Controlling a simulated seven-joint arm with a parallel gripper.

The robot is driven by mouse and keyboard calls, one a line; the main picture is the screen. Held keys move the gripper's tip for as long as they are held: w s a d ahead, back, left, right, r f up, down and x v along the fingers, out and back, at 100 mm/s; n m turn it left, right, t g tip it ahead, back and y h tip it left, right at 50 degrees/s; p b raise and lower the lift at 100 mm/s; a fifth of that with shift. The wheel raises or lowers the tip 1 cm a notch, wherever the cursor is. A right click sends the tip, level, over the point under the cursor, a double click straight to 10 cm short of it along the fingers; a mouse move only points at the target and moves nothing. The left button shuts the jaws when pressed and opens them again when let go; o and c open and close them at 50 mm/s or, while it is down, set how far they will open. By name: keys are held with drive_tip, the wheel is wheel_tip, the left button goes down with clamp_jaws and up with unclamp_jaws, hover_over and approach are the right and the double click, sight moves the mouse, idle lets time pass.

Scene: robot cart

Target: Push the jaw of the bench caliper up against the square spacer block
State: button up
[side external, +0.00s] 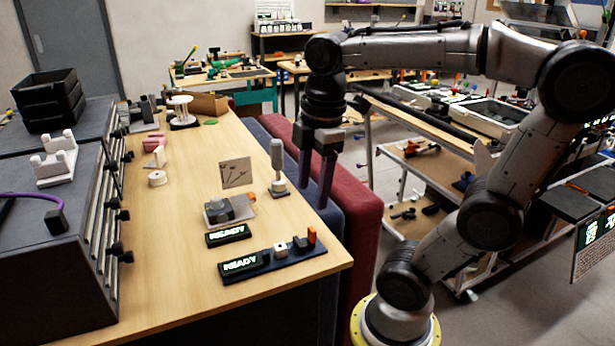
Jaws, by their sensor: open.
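What looks like the bench caliper (290,255) is a dark flat rail near the front right of the wooden table. A lit "READY" display (241,265) sits at its left end. A small pale block (280,250) stands on the rail, with a dark piece and an upright orange piece (311,235) to its right. Which of these is the jaw and which the square spacer block is too small to tell. My gripper (314,196) points down, open and empty, above and behind the rail's right end, near the table's right edge. It appears apart from everything.
Another "READY" display (228,234) lies behind the rail, beside a grey device (229,209) with a round dark part. An upright grey-handled tool (277,165) and a small picture panel (236,174) stand farther back. A dark cabinet (60,270) borders the left. The table's front left is clear.

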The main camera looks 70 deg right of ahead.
sight(309, 230)
drive_tip(key=shift+m+g, duration=0.5)
drive_tip(key=shift+g, duration=0.2)
drive_tip(key=d+f, duration=0.1)
drive_tip(key=f, duration=0.3)
drive_tip(key=w+d+f, duration=0.1)
drive_tip(key=f, duration=0.4)
drive_tip(key=w+d+f, duration=0.1)
drive_tip(key=d+f, duration=0.1)
drive_tip(key=f, duration=0.3)
drive_tip(key=shift+f, duration=0.25)
clamp_jaws()
